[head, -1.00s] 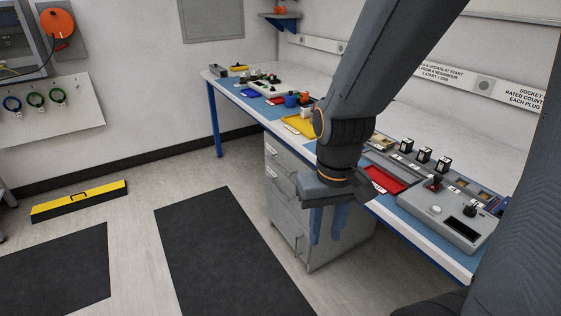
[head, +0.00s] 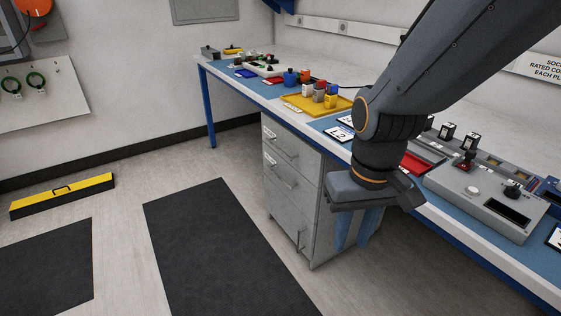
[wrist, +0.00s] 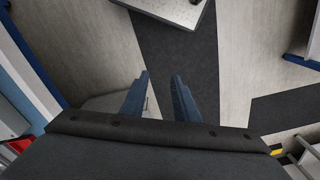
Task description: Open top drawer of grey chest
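The grey chest (head: 318,200) stands under the workbench in the middle of the head view. Its top drawer (head: 279,146) is closed, with a bar handle and a small white label on its front. Two lower drawer fronts, also closed, show beneath it. My gripper (head: 351,246) hangs pointing down to the right of the chest in the head view, with its two blue fingers apart and nothing between them. The open fingers also show in the wrist view (wrist: 160,76), above the floor. In the wrist view I cannot clearly identify the chest.
The workbench (head: 225,82) holds a yellow tray (head: 292,102), a red tray (head: 413,164) and a grey control box (head: 484,207). A dark mat (head: 225,250) lies before the chest. Floor in front of the drawers is clear.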

